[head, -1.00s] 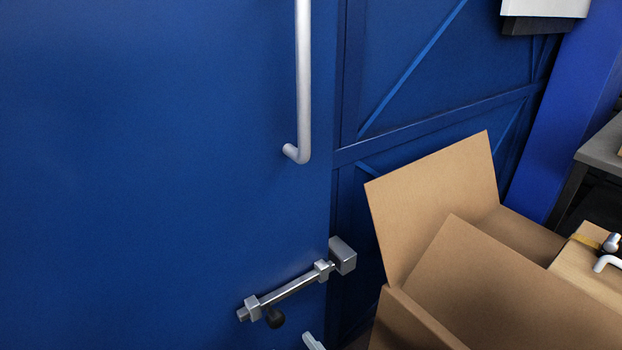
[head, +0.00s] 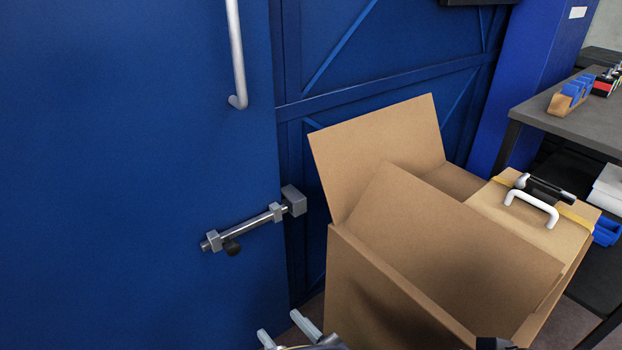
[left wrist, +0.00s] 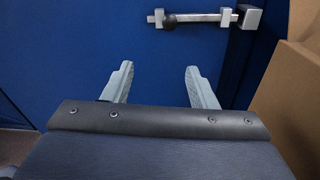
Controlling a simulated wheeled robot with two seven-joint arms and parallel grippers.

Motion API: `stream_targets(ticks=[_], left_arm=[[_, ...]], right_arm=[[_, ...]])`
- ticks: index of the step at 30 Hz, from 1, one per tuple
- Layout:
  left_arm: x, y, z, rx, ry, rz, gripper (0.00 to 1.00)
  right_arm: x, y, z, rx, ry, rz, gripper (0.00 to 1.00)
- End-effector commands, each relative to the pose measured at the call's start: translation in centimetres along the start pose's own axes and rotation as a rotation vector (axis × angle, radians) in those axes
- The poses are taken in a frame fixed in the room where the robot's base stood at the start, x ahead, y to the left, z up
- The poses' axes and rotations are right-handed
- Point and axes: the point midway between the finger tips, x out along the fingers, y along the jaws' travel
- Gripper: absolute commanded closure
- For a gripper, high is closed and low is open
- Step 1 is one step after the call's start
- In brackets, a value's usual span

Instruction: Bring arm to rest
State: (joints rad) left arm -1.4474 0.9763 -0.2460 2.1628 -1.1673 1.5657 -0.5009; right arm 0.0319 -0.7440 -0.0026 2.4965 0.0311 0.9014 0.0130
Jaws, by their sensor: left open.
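My left gripper (head: 286,329) is at the bottom edge of the head view, in front of the blue door (head: 130,150). In the left wrist view its two grey fingers (left wrist: 160,84) are apart with nothing between them. The door's metal slide bolt (head: 245,226) with a dark knob lies beyond and above the fingertips, apart from them. The bolt also shows at the top of the left wrist view (left wrist: 205,18). Its bar reaches into the block on the frame side. My right gripper cannot be made out.
An open cardboard box (head: 390,290) stands close to the right of my left gripper, flaps raised. A dark shelf table (head: 575,120) stands at right. A vertical door handle (head: 236,55) is above the bolt.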

Motion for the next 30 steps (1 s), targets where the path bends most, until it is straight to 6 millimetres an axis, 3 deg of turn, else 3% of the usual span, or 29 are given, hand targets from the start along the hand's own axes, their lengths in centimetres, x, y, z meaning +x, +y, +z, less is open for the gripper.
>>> stream_targets(ticks=[8,17,23,30], left_arm=[[2.1,2.4,-0.7,-0.092,0.168,0.121,0.48],[4.6,7.3,-2.3,-0.312,0.484,0.377,0.48],[5.1,12.0,-4.0,-0.630,0.799,0.687,0.48],[3.5,16.0,-4.1,-1.262,1.153,1.160,0.48]], right_arm=[[0.0,0.0,0.0,0.000,-0.001,0.000,0.37],[0.0,0.0,0.0,0.000,-0.001,0.000,0.37],[0.0,0.0,0.0,0.000,-0.001,0.000,0.37],[0.0,0.0,0.0,0.000,-0.001,0.000,0.37]])
